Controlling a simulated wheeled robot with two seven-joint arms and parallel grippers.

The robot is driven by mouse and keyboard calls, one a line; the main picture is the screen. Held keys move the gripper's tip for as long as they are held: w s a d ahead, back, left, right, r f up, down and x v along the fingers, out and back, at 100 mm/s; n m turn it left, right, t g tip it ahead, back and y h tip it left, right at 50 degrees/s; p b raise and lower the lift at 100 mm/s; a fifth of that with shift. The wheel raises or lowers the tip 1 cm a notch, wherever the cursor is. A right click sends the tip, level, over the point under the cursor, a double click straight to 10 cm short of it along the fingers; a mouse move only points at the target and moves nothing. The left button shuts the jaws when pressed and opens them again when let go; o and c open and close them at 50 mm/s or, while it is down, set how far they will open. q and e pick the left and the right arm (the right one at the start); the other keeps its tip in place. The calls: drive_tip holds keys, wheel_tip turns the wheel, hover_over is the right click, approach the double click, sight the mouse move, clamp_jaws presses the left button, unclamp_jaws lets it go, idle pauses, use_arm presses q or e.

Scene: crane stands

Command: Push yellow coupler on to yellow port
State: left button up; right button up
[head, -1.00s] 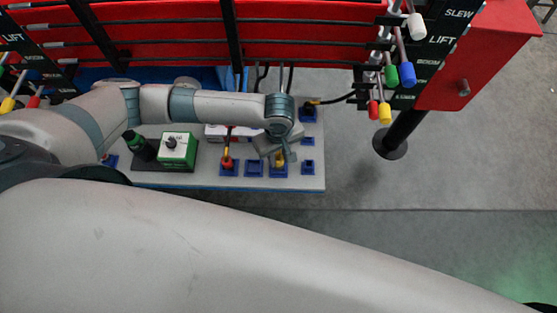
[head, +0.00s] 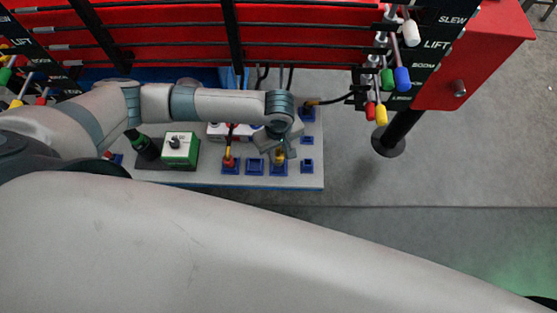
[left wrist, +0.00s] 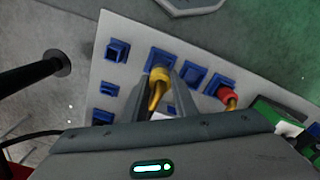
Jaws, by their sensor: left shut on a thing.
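The yellow coupler (left wrist: 157,86) is between the fingers of my left gripper (left wrist: 166,88), which is shut on it. Its front end is at a blue port block (left wrist: 153,52) on the grey board. The yellow port itself is hidden, so I cannot tell whether the coupler is fully seated. In the head view, the left gripper (head: 279,150) is over the board's right part, with a bit of the yellow coupler (head: 280,158) showing below it. My right gripper is not in view.
A red coupler (head: 229,162) sits on another blue block, with an empty blue block (head: 255,167) between. A green box (head: 180,148) stands on the left of the grey board (head: 314,180). Levers with coloured knobs (head: 403,78) hang at upper right, beside a black post (head: 397,135).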

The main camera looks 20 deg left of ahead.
use_arm(q)
drive_tip(key=shift+w+a+r+p, duration=0.15)
drive_tip(key=shift+w+r+p, duration=0.4)
drive_tip(key=w+a+r, duration=0.3)
drive_tip(key=w+r, duration=0.6)
drive_tip(key=w, duration=0.3)
drive_tip(key=f, duration=0.4)
drive_tip(key=shift+s+a+f+b, duration=0.1)
drive_tip(key=shift+a+f+b, duration=0.1)
drive_tip(key=shift+f+b, duration=0.2)
drive_tip(key=shift+f, duration=0.6)
drive_tip(key=shift+f, duration=1.45)
drive_tip(key=o, duration=1.2)
